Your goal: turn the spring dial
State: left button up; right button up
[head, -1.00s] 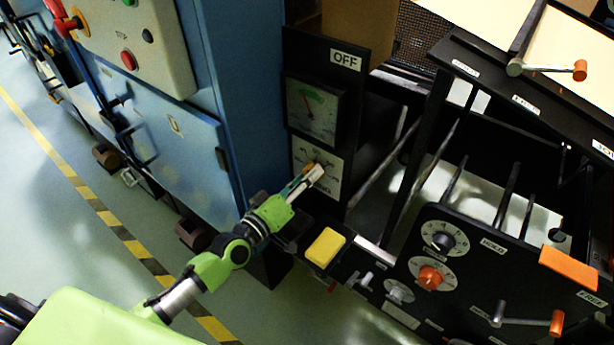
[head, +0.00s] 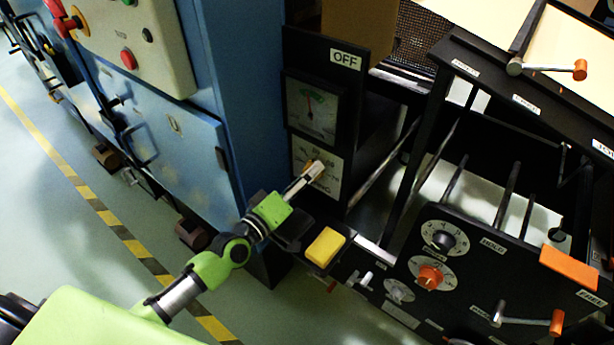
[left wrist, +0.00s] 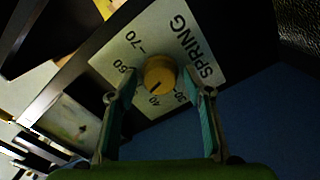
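The spring dial is a yellow knob (left wrist: 160,76) on a white plate (left wrist: 182,35) marked SPRING with numbers. In the left wrist view its dark pointer line points roughly at 40. In the head view my left gripper (head: 315,168) is in front of the dial plate (head: 328,185) and hides most of the knob. Above it a gauge (head: 311,108) has its red needle nearly upright, near a green band. My right gripper is not in view.
A blue cabinet (head: 245,90) stands left of the dial panel. A yellow block (head: 325,246) sits below the dial. A black machine with knobs, a crank (head: 556,322) and an orange block (head: 570,268) fills the right. Floor is open at left.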

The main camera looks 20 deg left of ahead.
pick_arm(q)
jog(key=shift+s, duration=0.1)
jog(key=v, duration=1.1)
jog(key=shift+s+a, duration=0.15)
jog(key=shift+s, duration=0.25)
